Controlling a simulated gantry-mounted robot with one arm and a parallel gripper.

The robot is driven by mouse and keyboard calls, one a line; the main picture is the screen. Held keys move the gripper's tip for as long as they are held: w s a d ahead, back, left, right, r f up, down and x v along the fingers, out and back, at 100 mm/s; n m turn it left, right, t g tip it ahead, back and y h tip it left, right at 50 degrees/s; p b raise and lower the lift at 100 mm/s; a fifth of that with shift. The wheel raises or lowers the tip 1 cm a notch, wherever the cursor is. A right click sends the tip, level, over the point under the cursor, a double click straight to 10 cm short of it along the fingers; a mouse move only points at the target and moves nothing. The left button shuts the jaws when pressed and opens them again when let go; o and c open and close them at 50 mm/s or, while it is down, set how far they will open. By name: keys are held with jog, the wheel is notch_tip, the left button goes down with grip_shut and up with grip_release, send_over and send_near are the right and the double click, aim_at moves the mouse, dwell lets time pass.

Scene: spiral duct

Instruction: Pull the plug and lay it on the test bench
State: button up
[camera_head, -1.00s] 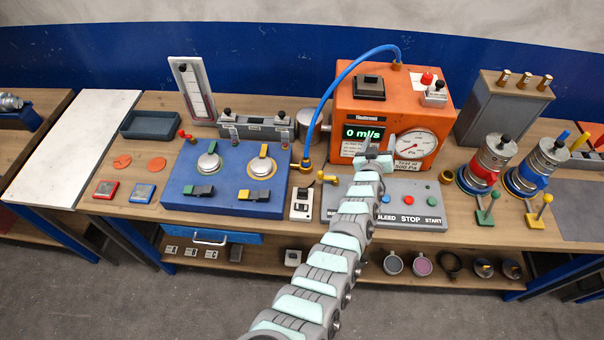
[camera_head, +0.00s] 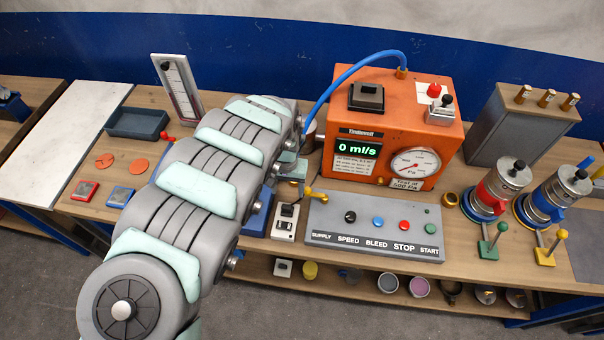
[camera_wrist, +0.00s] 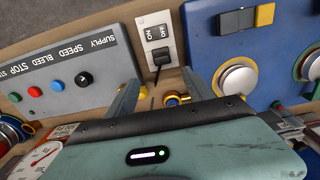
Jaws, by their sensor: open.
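No part is clearly marked as the plug. A black plug-like piece (camera_wrist: 161,57) sits on a white ON/OFF box (camera_wrist: 152,30), ahead of my fingertips in the wrist view; the box (camera_head: 284,224) also shows in the head view. My gripper (camera_wrist: 160,80) is open, its two grey fingers apart, with a small brass-yellow fitting (camera_wrist: 173,99) between them, not visibly gripped. In the head view, the blue hose (camera_head: 335,88) runs from the top of the orange tester (camera_head: 385,100) down behind my arm, which hides its lower end.
The grey control panel (camera_head: 375,227) and a yellow lever (camera_head: 315,195) are close to the right of the gripper. The blue two-dial panel (camera_wrist: 250,55) is mostly behind my arm in the head view. A white board (camera_head: 70,135) lies clear at the left.

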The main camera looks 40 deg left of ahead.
aim_at(287, 206)
jog(key=shift+s+a+f, duration=0.1)
jog(key=shift+s+f, duration=0.15)
jog(key=shift+f, duration=0.2)
notch_tip(287, 206, down, 9)
jog(key=shift+s+f, duration=0.1)
jog(key=shift+s, duration=0.05)
jog(key=shift+f, duration=0.45)
grip_shut()
jog(key=c, duration=0.7)
grip_release()
grip_shut()
jog(key=shift+r, duration=0.1)
jog(key=shift+r+p, duration=1.8)
jog(key=shift+r, duration=0.05)
